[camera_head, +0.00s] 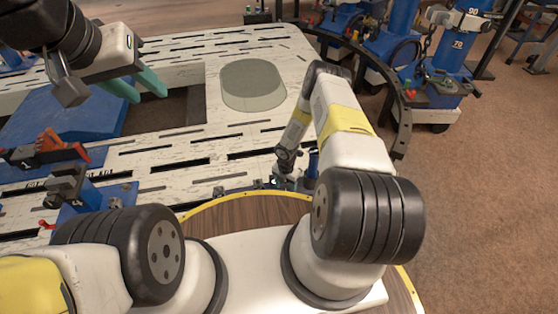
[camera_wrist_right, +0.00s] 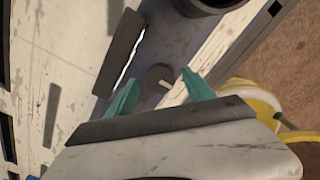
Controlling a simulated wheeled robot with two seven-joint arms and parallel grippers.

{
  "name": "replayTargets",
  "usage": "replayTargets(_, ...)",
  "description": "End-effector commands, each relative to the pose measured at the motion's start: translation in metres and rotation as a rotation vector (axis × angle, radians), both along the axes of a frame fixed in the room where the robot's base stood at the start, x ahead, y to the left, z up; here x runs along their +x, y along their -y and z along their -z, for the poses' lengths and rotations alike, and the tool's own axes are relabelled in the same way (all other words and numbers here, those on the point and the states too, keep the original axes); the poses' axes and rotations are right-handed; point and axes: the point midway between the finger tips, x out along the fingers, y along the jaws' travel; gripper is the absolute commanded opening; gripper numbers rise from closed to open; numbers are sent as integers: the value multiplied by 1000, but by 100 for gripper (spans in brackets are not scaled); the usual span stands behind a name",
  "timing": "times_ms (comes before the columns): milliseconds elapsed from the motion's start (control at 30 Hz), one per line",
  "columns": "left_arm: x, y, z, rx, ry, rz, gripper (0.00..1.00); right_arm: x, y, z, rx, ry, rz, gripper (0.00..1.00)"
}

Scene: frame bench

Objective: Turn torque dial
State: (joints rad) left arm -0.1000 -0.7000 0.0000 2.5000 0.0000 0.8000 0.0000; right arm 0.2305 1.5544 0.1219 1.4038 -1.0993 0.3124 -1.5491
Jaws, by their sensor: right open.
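In the right wrist view, a small grey round knob (camera_wrist_right: 158,76) sits on a worn grey metal part, between and beyond my fingertips; it may be the torque dial, but I cannot be sure. My right gripper (camera_wrist_right: 160,92) is open, with its green fingers apart and nothing visible between them. I cannot tell whether they touch the knob. In the head view my right arm reaches down to the bench's near edge, and its gripper is mostly hidden. My left gripper (camera_head: 144,88) is open and empty above the bench's opening at upper left. No dial is clear in the head view.
The white slotted bench (camera_head: 165,145) carries a grey-green oval pad (camera_head: 253,84), a blue plate (camera_head: 60,112) and a red clamp (camera_head: 62,142). A dark curved rail (camera_head: 385,75) and blue stands (camera_head: 452,50) are at right. Yellow coiled hose (camera_wrist_right: 250,98) lies beside my right gripper.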

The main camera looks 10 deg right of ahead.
Motion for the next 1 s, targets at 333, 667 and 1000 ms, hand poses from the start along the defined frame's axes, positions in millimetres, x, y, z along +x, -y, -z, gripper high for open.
replayTargets(333, 0, 0, 0, 0, 0, 0, 36, 0, 0, 5, 0, 0, 1, 61)
replayTargets(667, 0, 0, 0, 0, 0, 0, 36, 0, 0, 5, 0, 0, 2, 0)
replayTargets(1000, 0, 0, 0, 0, 0, 0, 36, 0, 0, 5, 0, 0, 60, 0)
